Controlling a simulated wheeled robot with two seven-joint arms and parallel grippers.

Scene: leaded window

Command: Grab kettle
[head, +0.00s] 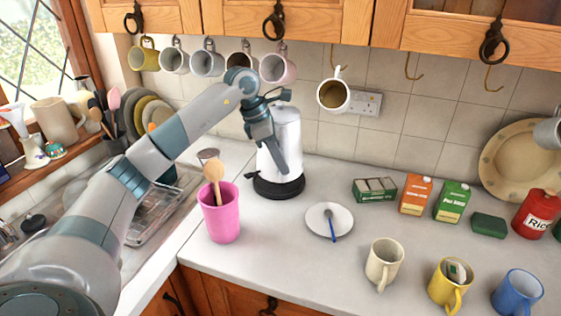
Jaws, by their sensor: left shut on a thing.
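A white kettle (288,135) with a black base stands upright on the grey counter near the tiled back wall, in the head view. My left arm comes in from the left, and my left gripper (281,170) is at the kettle's left front side. It is shut on the kettle, around the handle side as far as I can see. The gripper hides part of the kettle's left side and its handle. My right gripper is not in view.
A pink cup (221,222) with a wooden spoon stands left of the kettle. A saucer (329,221) with a blue-handled spoon lies to the right. Mugs hang above; one white mug (333,95) hangs right of the kettle. Boxes (415,194) and front mugs (383,264) stand farther right.

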